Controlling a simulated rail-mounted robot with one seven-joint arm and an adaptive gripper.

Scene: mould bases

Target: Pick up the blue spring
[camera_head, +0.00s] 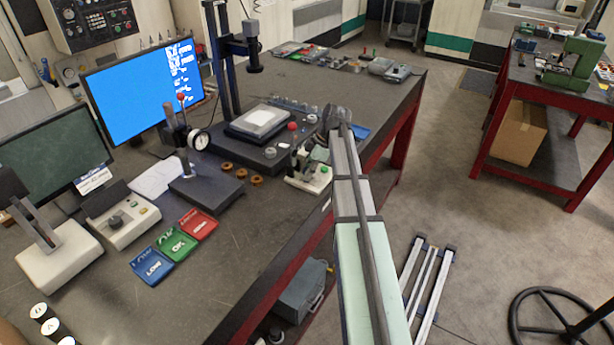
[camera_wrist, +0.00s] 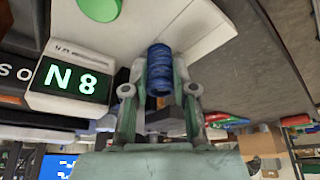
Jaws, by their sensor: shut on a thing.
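The blue spring (camera_wrist: 160,62) shows in the wrist view as a dark blue coil, held between the two fingers of my gripper (camera_wrist: 160,84). My gripper is shut on it. A white device with a green button (camera_wrist: 98,9) and a lit display (camera_wrist: 75,82) reading "N8" is close by the spring in that view. Whether the spring touches this device I cannot tell. In the head view my arm reaches over the right side of the workbench, and the spring and fingertips cannot be made out there.
The workbench (camera_head: 225,240) carries blue (camera_head: 152,265), green (camera_head: 178,246) and red (camera_head: 198,224) trays, a dial-gauge stand (camera_head: 205,190), small brown rings (camera_head: 256,181) and monitors. A small white device with a green button (camera_head: 320,176) stands beside my arm.

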